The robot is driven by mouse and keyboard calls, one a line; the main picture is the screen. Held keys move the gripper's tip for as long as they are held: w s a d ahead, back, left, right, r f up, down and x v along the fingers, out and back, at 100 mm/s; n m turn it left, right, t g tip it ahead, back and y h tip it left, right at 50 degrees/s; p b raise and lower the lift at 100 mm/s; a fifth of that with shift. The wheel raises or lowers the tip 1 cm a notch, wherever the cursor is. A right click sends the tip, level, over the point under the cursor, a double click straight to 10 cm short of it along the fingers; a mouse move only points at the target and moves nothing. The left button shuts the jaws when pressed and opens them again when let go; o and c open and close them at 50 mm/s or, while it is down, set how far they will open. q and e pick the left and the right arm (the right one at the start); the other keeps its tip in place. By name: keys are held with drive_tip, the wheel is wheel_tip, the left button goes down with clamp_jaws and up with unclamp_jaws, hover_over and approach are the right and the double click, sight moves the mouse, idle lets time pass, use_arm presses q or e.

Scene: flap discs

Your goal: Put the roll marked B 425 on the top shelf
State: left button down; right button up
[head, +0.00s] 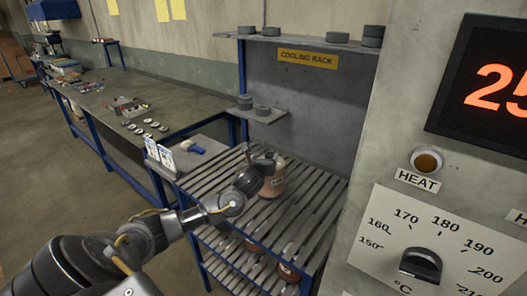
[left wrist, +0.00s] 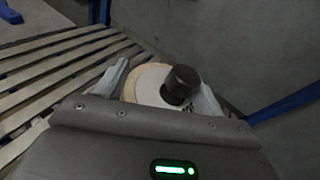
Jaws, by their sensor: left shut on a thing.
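A copper-brown roll (head: 272,188) with a small pale label is at the upper slatted shelf (head: 225,190) of the cooling rack. Its label is too small to read. My left gripper (head: 265,163) is shut on it from above. In the left wrist view the roll (left wrist: 146,84) shows a pale top with a tan edge and a dark central knob, between the two fingers (left wrist: 165,90). I cannot tell whether its base touches the slats. More brown rolls (head: 289,272) are on the lower shelf, partly hidden by slats. My right gripper is out of view.
Grey discs sit on a small side shelf (head: 270,117) and along the rack's top ledge (head: 338,38). A heater panel (head: 430,235) with a dial stands close on the right. A workbench (head: 150,100) with small parts is at left. Slats left of the roll are clear.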

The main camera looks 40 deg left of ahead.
use_arm(q)
drive_tip(key=shift+r, duration=0.2)
drive_tip(key=shift+c, duration=2.2)
unclamp_jaws()
drive_tip(key=shift+d+f, duration=0.1)
drive_tip(key=shift+f, duration=0.1)
drive_tip(key=shift+o, duration=1.3)
drive_tip(key=shift+s, duration=0.15)
drive_tip(key=shift+s+d+b, duration=0.15)
drive_tip(key=shift+s+b, duration=0.15)
drive_tip(key=b+v, duration=0.2)
drive_tip(key=v, duration=0.9)
drive_tip(key=shift+r, duration=0.2)
drive_tip(key=shift+s+d, duration=0.1)
